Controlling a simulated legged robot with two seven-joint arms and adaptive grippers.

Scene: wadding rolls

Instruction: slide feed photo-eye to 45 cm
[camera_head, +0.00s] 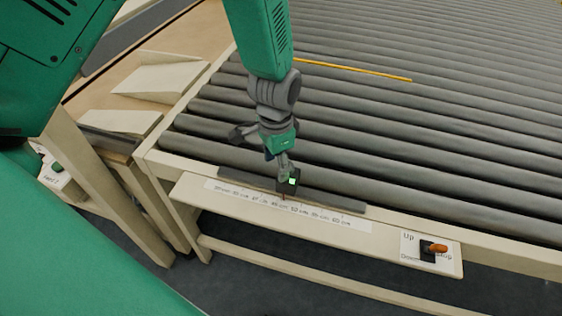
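The feed photo-eye (289,181) is a small black block with a lit green face. It sits on a dark rail (338,198) along the front edge of the roller table. A thin reddish pointer below it reaches a white scale strip (240,194) with cm marks. The pointer appears close to the 45 cm label, but the print is too small to be sure. My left gripper (284,169) points down with its fingertips at the top of the photo-eye, seemingly touching. Whether the fingers close around it is hidden. My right gripper is not in view.
A wooden frame with pale wedges (160,80) stands left.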

